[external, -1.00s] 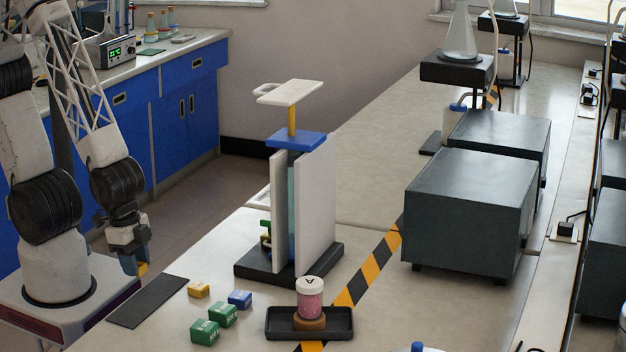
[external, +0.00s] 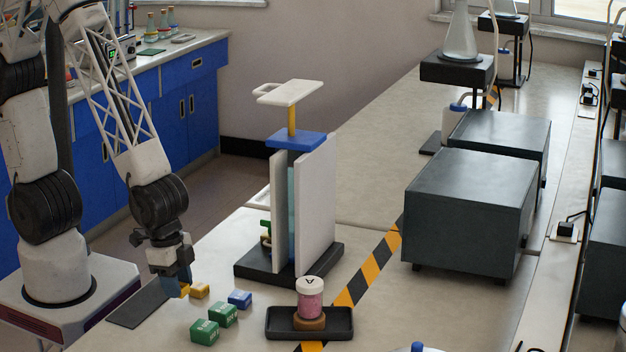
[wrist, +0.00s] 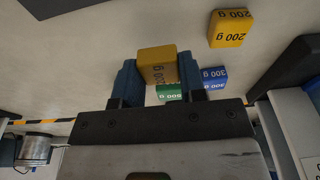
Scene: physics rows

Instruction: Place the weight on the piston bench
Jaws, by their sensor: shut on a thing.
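My gripper (external: 178,280) is shut on a yellow weight (wrist: 157,66) marked 200 g, which sits between the blue fingertips in the wrist view. The held weight also shows low at the gripper tip in the external view (external: 184,290), in front of the mat's right end and left of the loose weights. The piston bench (external: 290,205) stands to the right, upright, with a black base, pale side walls, a blue cap (external: 296,139) and a yellow rod. A white platform (external: 291,92) tops the rod and looks empty.
A second yellow weight (external: 199,291), a blue weight (external: 240,299) and green weights (external: 204,332) lie on the table beside a dark mat (external: 135,308). A black tray (external: 340,323) holds a pink jar (external: 310,299). Grey boxes (external: 465,210) stand at the right.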

